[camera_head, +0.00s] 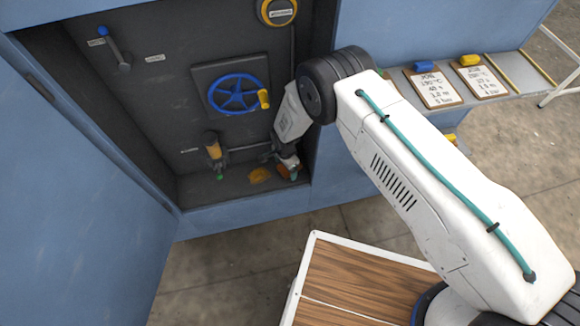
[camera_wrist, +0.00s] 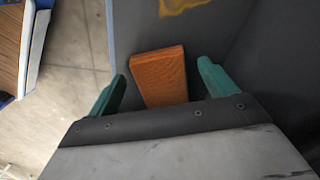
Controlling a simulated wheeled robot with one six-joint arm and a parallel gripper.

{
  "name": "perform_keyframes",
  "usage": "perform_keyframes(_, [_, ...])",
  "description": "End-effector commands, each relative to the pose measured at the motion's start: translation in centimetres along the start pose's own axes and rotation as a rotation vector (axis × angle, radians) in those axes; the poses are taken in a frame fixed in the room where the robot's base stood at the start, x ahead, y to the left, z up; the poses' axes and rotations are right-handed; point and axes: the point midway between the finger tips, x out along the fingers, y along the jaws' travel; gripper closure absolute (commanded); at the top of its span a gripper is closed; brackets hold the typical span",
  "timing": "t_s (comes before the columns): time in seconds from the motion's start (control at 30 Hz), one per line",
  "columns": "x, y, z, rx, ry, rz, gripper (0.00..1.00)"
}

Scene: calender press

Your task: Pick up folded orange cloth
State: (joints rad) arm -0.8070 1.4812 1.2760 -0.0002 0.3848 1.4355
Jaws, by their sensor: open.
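The folded orange cloth (camera_wrist: 160,72) shows in the wrist view as a flat, thick block on the dark cabinet floor. My gripper (camera_wrist: 162,78) is open, with one green finger on each side of the cloth and a visible gap on both sides. The near end of the cloth is hidden behind the gripper's dark front edge. In the head view my gripper (camera_head: 290,173) is low inside the cabinet, near its right wall. The cloth is mostly hidden there by my gripper.
The blue cabinet (camera_head: 240,218) has a raised front edge and a right wall close to my gripper. A yellow stain (camera_head: 260,175) lies on its floor. A wood-topped table (camera_head: 345,280) stands in front.

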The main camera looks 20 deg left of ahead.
Motion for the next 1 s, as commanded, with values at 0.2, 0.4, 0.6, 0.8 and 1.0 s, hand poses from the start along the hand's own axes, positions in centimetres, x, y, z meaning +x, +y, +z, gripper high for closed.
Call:
perform_keyframes(0.2, [0.6,-0.1,0.0,0.000,0.000,-0.001,0.15])
perform_keyframes(0.4, [0.6,0.0,0.0,0.000,0.000,-0.001,0.43])
perform_keyframes(0.6, [0.6,0.0,0.0,0.000,0.000,-0.001,0.67])
perform_keyframes(0.8, [0.5,-0.1,0.0,0.000,0.000,-0.001,0.67])
perform_keyframes(1.0, [-0.7,-0.1,0.0,0.000,0.000,-0.001,0.67])
